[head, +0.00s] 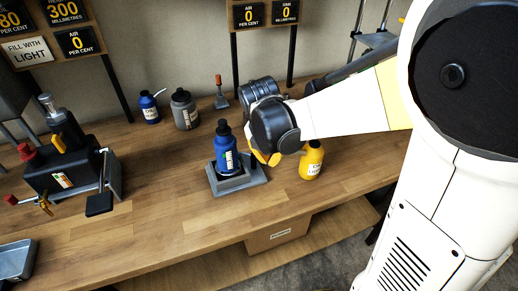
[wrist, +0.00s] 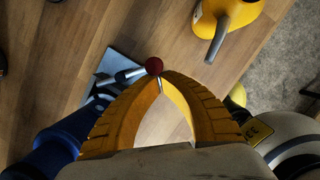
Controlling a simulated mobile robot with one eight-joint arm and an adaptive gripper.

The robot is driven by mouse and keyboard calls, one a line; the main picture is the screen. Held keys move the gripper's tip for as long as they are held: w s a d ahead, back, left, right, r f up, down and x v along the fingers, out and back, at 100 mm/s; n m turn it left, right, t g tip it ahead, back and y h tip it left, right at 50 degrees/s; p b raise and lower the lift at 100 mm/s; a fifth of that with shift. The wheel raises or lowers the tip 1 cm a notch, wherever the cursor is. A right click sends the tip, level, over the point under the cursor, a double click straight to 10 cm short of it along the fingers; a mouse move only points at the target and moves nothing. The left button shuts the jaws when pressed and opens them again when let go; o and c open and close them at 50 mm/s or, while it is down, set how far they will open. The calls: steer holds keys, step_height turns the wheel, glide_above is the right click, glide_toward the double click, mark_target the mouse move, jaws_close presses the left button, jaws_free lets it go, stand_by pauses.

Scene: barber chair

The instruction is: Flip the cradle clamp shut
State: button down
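A blue bottle (head: 227,152) with a black cap stands upright in a grey cradle (head: 252,181) on the wooden bench. In the wrist view a clamp lever with a red ball knob (wrist: 154,66) slants up from the cradle's grey plate (wrist: 118,64); the blue bottle (wrist: 62,145) is at lower left. My gripper (head: 264,158) is just right of the bottle. In the wrist view its yellow fingers (wrist: 161,78) arch together, tips closed, right at the knob. Whether they touch or grip the lever is unclear. The clamp is hidden behind my gripper in the head view.
A yellow bottle (head: 312,160) stands close right of my gripper. A grey bottle (head: 184,110), a small blue bottle (head: 149,108) and a red-handled tool (head: 219,92) stand behind. A black machine (head: 65,165) is at left. The bench front is clear.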

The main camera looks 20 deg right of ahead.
steer(key=shift+w+d+p, duration=0.3)
steer(key=shift+w+d, duration=0.3)
steer(key=shift+d, duration=0.3)
steer(key=shift+w+d, duration=0.4)
steer(key=shift+w, duration=0.1)
steer(key=v, duration=1.2)
steer(key=s+a+m+t+y, duration=0.1)
steer(key=s+m, duration=0.5)
steer(key=m, duration=0.7)
steer(key=s+a+f+m+t+y, duration=0.1)
steer(key=s+a+m+t, duration=0.2)
steer(key=s+m, duration=0.4)
steer(key=m+t, duration=0.1)
steer(key=m, duration=0.5)
steer(key=shift+s+a, duration=0.25)
